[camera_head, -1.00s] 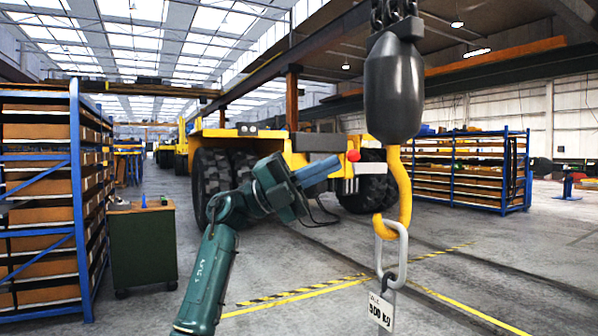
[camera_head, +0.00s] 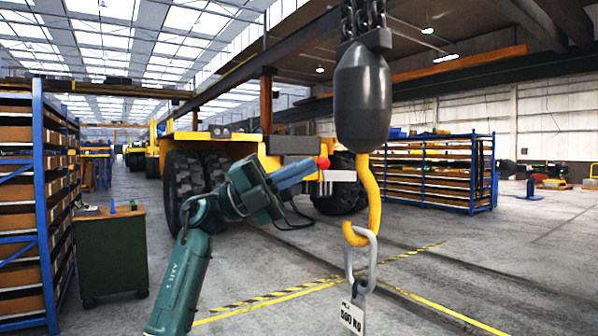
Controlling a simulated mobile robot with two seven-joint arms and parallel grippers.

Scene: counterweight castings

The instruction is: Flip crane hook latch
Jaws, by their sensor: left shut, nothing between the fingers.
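The yellow crane hook (camera_head: 371,190) hangs under a dark grey hook block (camera_head: 362,95) on chains, right of centre. A grey steel link (camera_head: 350,258) sits in the hook's bend, with a 500 kg tag (camera_head: 352,316) below it. A red ball (camera_head: 322,162) shows just left of the hook; I cannot tell whether it belongs to the latch. My left gripper (camera_head: 314,167) is shut and empty, its blue fingers pointing right, with their tips close to the ball. I cannot tell if they touch. My right gripper is out of view.
A yellow heavy vehicle (camera_head: 230,144) with big black tyres stands behind my gripper. A green cabinet (camera_head: 112,262) and a blue-framed rack (camera_head: 40,180) stand at the left, another rack (camera_head: 430,172) at the right. The floor around the hook is open, with yellow lines.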

